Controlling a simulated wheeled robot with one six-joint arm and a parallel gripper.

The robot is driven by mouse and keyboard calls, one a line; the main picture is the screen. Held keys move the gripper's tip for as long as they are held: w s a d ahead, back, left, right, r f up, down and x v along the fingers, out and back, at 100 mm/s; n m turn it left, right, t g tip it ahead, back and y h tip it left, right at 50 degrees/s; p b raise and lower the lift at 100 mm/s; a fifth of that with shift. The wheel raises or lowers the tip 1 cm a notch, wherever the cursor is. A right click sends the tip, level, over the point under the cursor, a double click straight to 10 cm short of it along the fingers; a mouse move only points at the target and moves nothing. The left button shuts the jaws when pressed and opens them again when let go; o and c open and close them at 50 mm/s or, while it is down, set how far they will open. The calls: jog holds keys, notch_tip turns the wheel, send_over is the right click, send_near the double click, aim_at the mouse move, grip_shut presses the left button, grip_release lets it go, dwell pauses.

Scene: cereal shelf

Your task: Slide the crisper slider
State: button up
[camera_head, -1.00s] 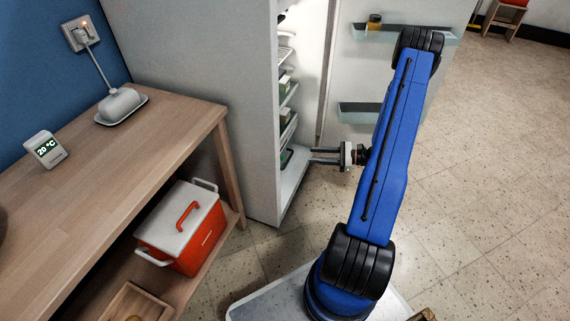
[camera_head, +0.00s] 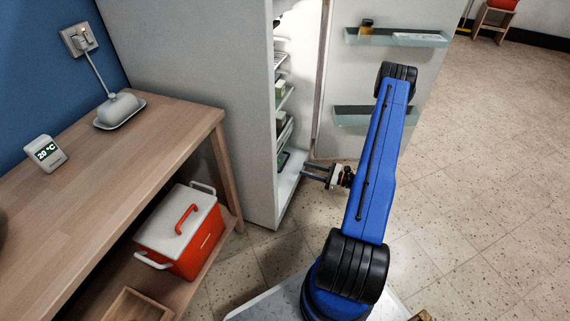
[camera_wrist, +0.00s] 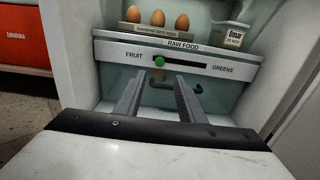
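The crisper slider is a small green knob (camera_wrist: 159,62) in a dark slot (camera_wrist: 180,62) on the light panel below the lowest shelf in the wrist view. The knob sits near the slot's left end, on the side marked FRUIT; GREENS is printed on the right. My gripper (camera_wrist: 157,82) is open, its two fingers apart and pointing at the panel, with the knob seen between and above their tips. I cannot tell whether they touch anything. In the head view my gripper (camera_head: 316,173) is at the low part of the open fridge (camera_head: 290,190), and the knob is hidden.
Eggs (camera_wrist: 158,18) and a white container (camera_wrist: 229,38) stand above the panel. The open fridge door (camera_head: 385,75) with its door shelves stands behind my arm. A wooden table (camera_head: 120,165) with a red cooler (camera_head: 183,232) is on the left.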

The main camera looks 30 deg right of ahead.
jog(key=x, duration=1.1)
jog(key=shift+w+a, duration=0.25)
grip_shut()
